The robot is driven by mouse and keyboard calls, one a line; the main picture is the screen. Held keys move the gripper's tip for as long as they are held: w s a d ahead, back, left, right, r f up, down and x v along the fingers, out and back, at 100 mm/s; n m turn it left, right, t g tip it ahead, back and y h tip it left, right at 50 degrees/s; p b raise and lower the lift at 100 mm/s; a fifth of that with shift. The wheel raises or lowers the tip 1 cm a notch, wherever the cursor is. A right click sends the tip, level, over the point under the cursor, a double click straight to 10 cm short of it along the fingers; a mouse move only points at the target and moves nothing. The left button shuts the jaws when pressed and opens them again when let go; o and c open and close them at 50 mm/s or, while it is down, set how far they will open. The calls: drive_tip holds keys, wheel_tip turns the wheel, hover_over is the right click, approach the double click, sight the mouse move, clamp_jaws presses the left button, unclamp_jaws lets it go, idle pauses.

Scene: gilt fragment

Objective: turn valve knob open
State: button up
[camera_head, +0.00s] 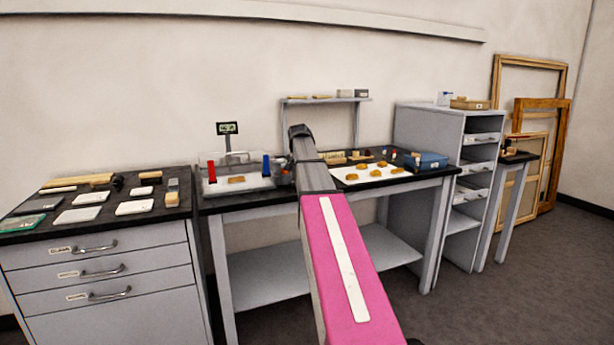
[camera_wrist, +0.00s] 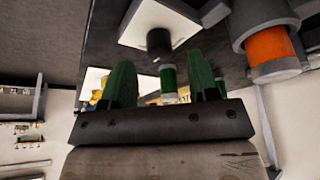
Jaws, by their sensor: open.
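My gripper (camera_wrist: 162,78) shows in the wrist view with two green fingers spread apart. Between them stands a small green cylinder (camera_wrist: 168,80) with a pale lower end; I cannot tell whether it touches a finger. Just beyond is a dark round knob (camera_wrist: 159,43) on a pale square plate (camera_wrist: 166,18). I cannot tell which part is the valve knob. In the head view my arm reaches to the middle bench and hides much of the spot at the right end of the clear box (camera_head: 236,185). The gripper's fingers are not clear there.
An orange cylinder in a grey housing (camera_wrist: 272,48) is close to the right finger in the wrist view. The clear box has a red block (camera_head: 211,171) and a blue block (camera_head: 266,165). A white sheet (camera_head: 370,174) with several golden pieces and a blue case (camera_head: 427,161) lie right.

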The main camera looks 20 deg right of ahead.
drive_tip(key=v, duration=0.7)
drive_tip(key=shift+r, duration=0.4)
drive_tip(key=shift+s+a, duration=0.1)
